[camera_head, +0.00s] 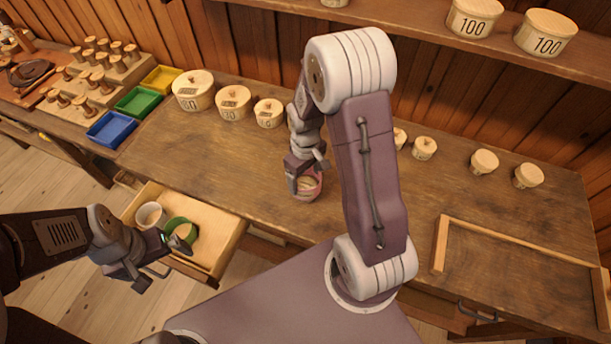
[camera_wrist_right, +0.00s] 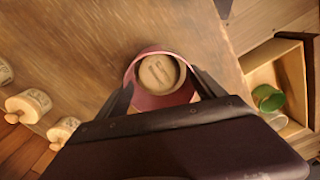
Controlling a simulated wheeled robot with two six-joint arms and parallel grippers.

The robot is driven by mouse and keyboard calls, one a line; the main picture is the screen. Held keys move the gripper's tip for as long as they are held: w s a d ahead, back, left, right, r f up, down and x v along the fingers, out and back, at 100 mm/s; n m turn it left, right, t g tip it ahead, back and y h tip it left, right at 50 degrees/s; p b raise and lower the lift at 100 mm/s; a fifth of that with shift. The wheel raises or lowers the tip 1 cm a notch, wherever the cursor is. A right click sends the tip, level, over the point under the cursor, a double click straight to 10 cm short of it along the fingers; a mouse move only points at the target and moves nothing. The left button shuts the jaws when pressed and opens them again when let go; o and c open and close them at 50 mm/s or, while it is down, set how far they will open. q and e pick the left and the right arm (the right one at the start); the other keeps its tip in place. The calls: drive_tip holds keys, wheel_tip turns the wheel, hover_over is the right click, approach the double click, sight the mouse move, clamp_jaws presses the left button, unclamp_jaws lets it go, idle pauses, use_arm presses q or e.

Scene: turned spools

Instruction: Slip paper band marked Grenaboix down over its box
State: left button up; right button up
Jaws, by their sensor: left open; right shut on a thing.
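A pink-red paper band (camera_head: 312,191) is held by my right gripper (camera_head: 307,178) near the table's front edge; any writing on it is unreadable. In the right wrist view the band (camera_wrist_right: 161,101) rings a round wooden box (camera_wrist_right: 157,73), whose small lid label is too blurred to read. How far down the band sits on the box I cannot tell. My right fingers grip the band on opposite sides. My left gripper (camera_head: 155,277) is open and empty beside the open drawer.
Several lidded wooden boxes, such as the largest (camera_head: 193,91), stand along the back. A wooden frame (camera_head: 520,247) lies at the right. Coloured trays (camera_head: 111,128) stand at the left.

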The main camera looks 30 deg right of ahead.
drive_tip(key=shift+f, duration=0.1)
idle(0.3)
drive_tip(key=shift+f+b, duration=0.3)
drive_tip(key=shift+f, duration=0.05)
drive_tip(key=shift+f, duration=0.2)
idle(0.3)
drive_tip(key=o, duration=1.4)
drive_tip(key=shift+r, duration=0.15)
drive_tip(key=shift+r+p, duration=0.65)
drive_tip(key=shift+p, duration=0.15)
